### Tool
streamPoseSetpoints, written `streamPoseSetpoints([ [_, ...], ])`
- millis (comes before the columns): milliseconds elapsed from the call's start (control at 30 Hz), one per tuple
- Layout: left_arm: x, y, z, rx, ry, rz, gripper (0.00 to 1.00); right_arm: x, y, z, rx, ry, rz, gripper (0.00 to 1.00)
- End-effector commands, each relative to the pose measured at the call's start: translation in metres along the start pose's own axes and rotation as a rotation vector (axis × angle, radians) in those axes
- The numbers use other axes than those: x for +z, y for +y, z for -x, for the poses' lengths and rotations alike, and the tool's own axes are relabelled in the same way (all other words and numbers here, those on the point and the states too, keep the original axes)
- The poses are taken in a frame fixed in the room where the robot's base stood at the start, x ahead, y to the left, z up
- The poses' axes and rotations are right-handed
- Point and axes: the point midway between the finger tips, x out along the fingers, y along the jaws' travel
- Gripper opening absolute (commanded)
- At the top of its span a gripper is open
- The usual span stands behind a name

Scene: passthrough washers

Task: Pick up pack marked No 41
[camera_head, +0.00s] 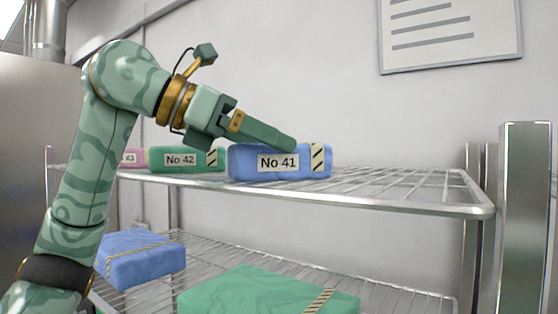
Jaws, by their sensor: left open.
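The pack marked No 41 (305,170) is a blue wrapped block with a white label and a black-and-yellow striped band near its right end. It lies on the upper wire shelf (410,199). My left gripper (290,146) reaches in from the left, its fingers pointing right and slightly down at the top of this pack. The near finger overlaps the pack's upper edge in the picture; I cannot tell whether it touches. The far finger is hidden. The gripper is open. My right gripper is not in view.
A green pack marked No 42 (205,159) lies close to the left, with a pink pack (133,156) beyond it. The lower shelf (400,298) holds a blue pack (150,262) and a green pack (260,295). The upper shelf's right part is clear. A metal post (525,220) stands at right.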

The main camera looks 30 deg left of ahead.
Motion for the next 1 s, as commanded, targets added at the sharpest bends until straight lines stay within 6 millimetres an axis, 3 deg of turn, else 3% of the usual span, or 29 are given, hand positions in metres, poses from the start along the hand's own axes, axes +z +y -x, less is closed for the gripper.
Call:
streamPoseSetpoints([
  [267, 0.000, 0.000, -0.007, 0.001, -0.001, 0.000, 0.91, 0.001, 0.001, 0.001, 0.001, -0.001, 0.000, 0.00],
  [500, 0.000, 0.000, -0.006, 0.001, 0.000, 0.000, 0.35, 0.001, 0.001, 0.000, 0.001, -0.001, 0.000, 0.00],
  [833, 0.004, 0.000, -0.005, 0.001, -0.002, -0.001, 0.35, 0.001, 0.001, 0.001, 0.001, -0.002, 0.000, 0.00],
  [1000, 0.023, 0.000, 0.004, 0.002, -0.005, -0.001, 0.35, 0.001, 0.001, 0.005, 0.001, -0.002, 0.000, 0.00],
])
